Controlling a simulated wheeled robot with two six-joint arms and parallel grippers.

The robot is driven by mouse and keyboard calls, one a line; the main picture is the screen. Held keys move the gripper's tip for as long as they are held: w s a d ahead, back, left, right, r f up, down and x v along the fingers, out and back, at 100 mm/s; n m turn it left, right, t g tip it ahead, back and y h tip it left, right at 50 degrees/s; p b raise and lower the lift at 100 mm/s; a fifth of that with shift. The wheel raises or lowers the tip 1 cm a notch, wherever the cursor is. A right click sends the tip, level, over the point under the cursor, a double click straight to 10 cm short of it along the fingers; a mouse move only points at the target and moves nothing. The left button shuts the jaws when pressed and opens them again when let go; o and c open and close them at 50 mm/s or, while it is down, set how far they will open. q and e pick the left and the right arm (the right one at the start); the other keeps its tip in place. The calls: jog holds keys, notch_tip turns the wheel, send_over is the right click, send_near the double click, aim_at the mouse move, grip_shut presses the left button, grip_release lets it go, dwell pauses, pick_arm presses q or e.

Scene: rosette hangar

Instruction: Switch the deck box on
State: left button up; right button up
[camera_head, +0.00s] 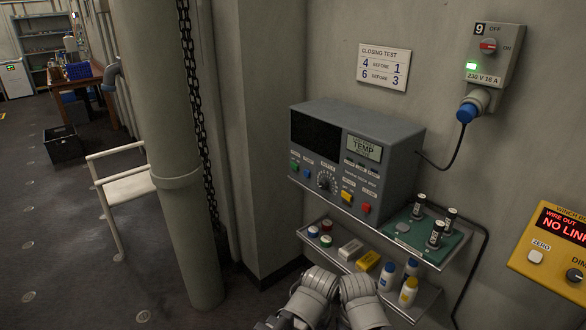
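The grey instrument box (402,168), which I take to be the deck box, stands on a wall shelf. Its large left panel (316,132) is dark; a small pale display (362,146) at right reads TEMP. Below are a green button (294,167), a blue button (307,173), a black dial (325,181), a yellow button (346,196) and a red button (366,208). A cable runs from the box to a wall outlet (504,62) marked 9, with a red-and-grey rotary switch (488,45) and lit green lamp.
A green board with several dark cylinders (436,234) sits right of the box. A lower shelf (398,300) holds bottles, small boxes and round caps. A yellow winch panel (545,250) reads NO LINK at right.

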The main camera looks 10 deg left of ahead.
pick_arm(q)
grip_shut()
dwell(0.9)
